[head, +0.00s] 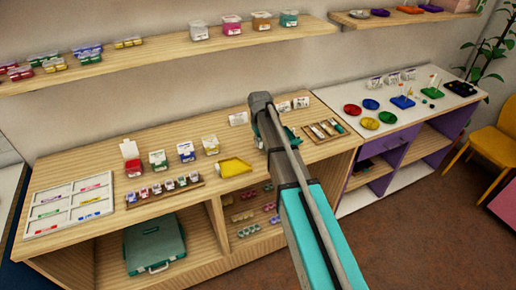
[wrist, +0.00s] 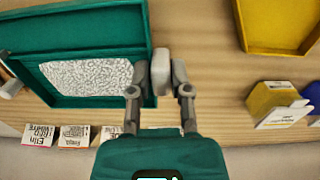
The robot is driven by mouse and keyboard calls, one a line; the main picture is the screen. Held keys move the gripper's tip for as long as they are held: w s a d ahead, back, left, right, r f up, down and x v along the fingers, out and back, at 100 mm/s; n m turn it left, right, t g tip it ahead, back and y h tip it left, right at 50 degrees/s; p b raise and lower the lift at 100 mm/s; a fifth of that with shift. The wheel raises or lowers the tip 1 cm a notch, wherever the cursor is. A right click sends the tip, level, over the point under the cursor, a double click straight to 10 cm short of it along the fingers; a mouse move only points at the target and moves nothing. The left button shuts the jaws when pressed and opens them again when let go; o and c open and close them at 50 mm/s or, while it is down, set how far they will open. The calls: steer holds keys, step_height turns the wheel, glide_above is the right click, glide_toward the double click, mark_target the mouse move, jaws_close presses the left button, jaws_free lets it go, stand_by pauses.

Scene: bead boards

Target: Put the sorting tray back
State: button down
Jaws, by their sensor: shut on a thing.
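A teal tray (wrist: 148,30) with a layer of white grains fills the upper left of the wrist view. In the head view it is mostly hidden behind my arm. My gripper (wrist: 161,78) is shut on a pale grey block (wrist: 161,70) at the tray's right rim. The block looks like a grip tab of the tray, but I cannot tell if they are joined. I cannot tell whether the tray touches the counter. A yellow tray (head: 235,167) lies on the counter left of my arm; it also shows in the wrist view (wrist: 270,48).
Small bead boxes (head: 186,152) and a wooden rack of jars (head: 165,190) stand left of the yellow tray. A white sectioned board (head: 75,207) lies at the counter's left end. Another wooden rack (head: 325,130) is right of my arm. White label cards (wrist: 74,135) stand nearby.

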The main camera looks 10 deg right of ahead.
mark_target(260, 153)
steer(key=shift+f, duration=0.1)
steer(key=shift+w+f+b, duration=0.45)
steer(key=shift+f+b, duration=0.3)
steer(key=shift+b, duration=0.1)
steer(key=shift+f+b, duration=1.15)
steer(key=shift+f, duration=0.05)
steer(key=shift+f, duration=0.1)
steer(key=c, duration=0.6)
jaws_free()
steer(key=shift+o, duration=0.2)
steer(key=shift+r, duration=0.25)
step_height(260, 153, up, 12)
steer(key=p, duration=1.2)
steer(key=shift+a+f, duration=0.1)
